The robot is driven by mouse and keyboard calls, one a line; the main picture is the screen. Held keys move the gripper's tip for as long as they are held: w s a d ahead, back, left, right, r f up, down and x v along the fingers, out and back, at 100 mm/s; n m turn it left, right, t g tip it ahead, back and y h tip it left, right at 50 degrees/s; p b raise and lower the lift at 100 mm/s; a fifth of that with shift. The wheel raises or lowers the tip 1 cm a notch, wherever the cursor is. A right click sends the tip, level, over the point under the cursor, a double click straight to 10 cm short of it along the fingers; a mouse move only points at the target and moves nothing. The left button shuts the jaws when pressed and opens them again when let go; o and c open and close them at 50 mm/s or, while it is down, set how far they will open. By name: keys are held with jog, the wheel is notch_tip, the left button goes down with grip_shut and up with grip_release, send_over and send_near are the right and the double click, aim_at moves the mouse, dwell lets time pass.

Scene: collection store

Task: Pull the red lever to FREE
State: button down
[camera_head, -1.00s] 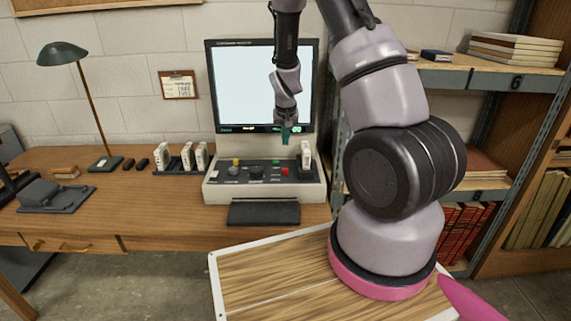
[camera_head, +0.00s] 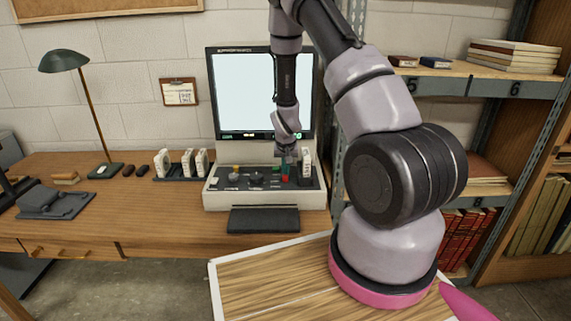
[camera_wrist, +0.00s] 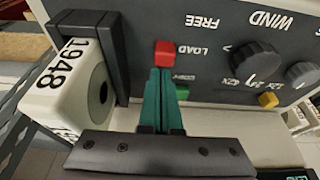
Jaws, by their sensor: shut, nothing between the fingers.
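The red lever (camera_wrist: 165,52) shows in the wrist view on the grey control panel (camera_wrist: 225,75), beside the word LOAD. The word FREE is printed further up the panel in that view. My gripper (camera_wrist: 160,72) is shut and empty, its two green fingers together. Their tips are right at the red lever; I cannot tell whether they touch it. In the head view my gripper (camera_head: 288,161) is low over the right part of the panel, with the red lever (camera_head: 285,178) just below it.
A white reel box marked 1948 (camera_wrist: 72,88) sits in a dark holder close beside my fingers. Knobs (camera_wrist: 253,62), a green button (camera_wrist: 181,92) and a yellow one (camera_wrist: 268,99) are nearby. The reader's lit screen (camera_head: 243,92) stands behind. Shelves (camera_head: 470,85) are on the right.

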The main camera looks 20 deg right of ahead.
aim_at(286, 182)
jog(key=shift+s+a+r, duration=0.1)
jog(key=shift+s, duration=0.2)
jog(key=shift+s+a, duration=0.3)
jog(key=shift+s, duration=0.65)
jog(key=shift+s+a, duration=0.3)
jog(key=shift+s, duration=0.6)
jog(key=w, duration=0.2)
jog(key=w+d, duration=0.1)
jog(key=w, duration=0.1)
jog(key=shift+w+d, duration=0.15)
jog(key=shift+d, duration=0.05)
jog(key=v, duration=1)
jog(key=shift+s, duration=0.2)
jog(key=shift+a, duration=0.1)
